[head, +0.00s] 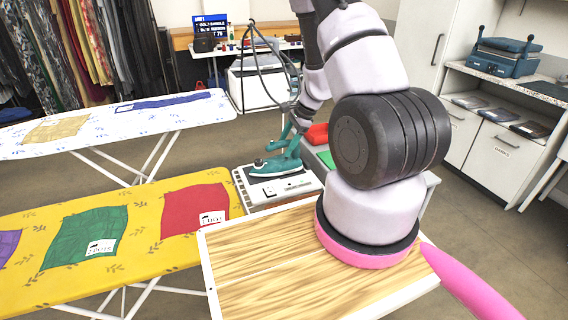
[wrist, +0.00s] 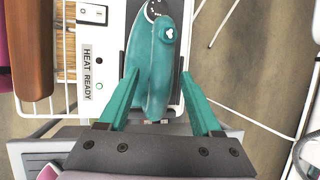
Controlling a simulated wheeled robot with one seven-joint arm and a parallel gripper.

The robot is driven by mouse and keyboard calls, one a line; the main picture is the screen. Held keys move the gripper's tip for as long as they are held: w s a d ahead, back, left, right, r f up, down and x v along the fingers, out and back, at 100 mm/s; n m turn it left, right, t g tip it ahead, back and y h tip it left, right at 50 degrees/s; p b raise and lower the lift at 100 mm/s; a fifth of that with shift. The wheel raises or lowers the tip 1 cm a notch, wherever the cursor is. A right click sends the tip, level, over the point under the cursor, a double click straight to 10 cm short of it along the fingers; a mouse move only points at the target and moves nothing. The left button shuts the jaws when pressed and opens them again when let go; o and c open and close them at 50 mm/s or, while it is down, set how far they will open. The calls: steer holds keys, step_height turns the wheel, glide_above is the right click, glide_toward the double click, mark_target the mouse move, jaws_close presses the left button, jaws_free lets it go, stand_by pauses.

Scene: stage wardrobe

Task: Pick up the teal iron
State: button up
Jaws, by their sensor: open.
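The teal iron (head: 272,168) sits on a pale metal stand (head: 243,189) beyond the wooden board in the head view. In the wrist view the iron (wrist: 152,88) lies lengthwise between my two teal fingers, with a round dial and a dark marked end at the top. My gripper (wrist: 160,76) is open, one finger on each side of the iron. I cannot tell whether either finger touches it. In the head view my gripper (head: 290,145) is right above the iron, and it partly hides it.
A yellow ironing board (head: 150,250) with coloured cloths stands at the left. A red item (head: 317,134) is close behind my gripper. In the wrist view a HEAT READY label (wrist: 87,72) and a brown handle (wrist: 32,60) are to the left.

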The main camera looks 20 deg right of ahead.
jaws_close()
steer(key=shift+r, duration=0.1)
